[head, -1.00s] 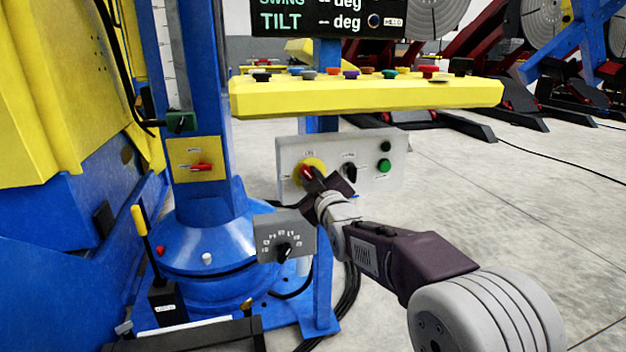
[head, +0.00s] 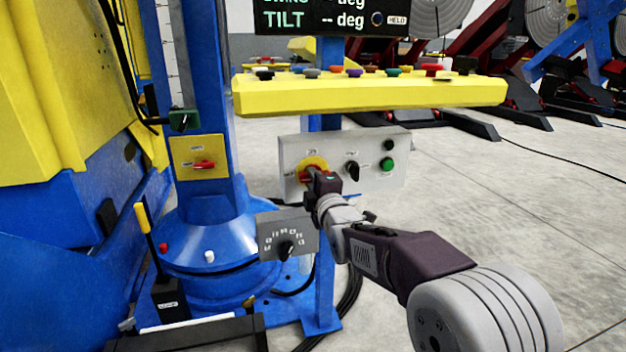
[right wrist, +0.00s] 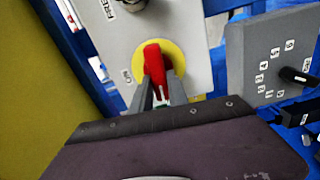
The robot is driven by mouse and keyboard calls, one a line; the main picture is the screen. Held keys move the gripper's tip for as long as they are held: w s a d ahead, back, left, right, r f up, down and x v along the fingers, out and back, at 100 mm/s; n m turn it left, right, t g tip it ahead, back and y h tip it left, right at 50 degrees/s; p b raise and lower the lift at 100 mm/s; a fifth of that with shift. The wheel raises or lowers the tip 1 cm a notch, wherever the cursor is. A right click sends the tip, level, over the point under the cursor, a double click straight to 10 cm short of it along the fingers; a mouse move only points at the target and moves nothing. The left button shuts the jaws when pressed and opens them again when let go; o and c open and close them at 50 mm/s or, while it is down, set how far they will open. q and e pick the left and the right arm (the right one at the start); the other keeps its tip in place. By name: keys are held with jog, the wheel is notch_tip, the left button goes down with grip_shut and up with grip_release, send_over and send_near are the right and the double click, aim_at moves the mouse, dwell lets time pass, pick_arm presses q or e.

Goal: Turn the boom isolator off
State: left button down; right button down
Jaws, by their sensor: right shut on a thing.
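A red rotary handle on a round yellow plate (head: 316,161) sits at the left of a pale grey switch panel (head: 400,150). My right gripper (head: 314,180) is at this handle in the head view and covers much of it. In the right wrist view the red handle (right wrist: 154,65) stands between the two fingers (right wrist: 159,90), which are shut on it. My left gripper is out of view.
The grey panel also carries a black selector (head: 352,171) and a green button (head: 387,164). A grey dial box (head: 287,236) is just below, close to my right wrist. A yellow button console (head: 370,97) overhangs the panel. Open floor lies to the right.

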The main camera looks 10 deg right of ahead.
jog(key=shift+f+n, duration=0.15)
jog(key=shift+n, duration=0.45)
jog(key=c, duration=1.3)
grip_release()
jog(key=shift+s+d+p, duration=0.15)
jog(key=shift+s+p, duration=1.4)
jog(key=shift+s, duration=3)
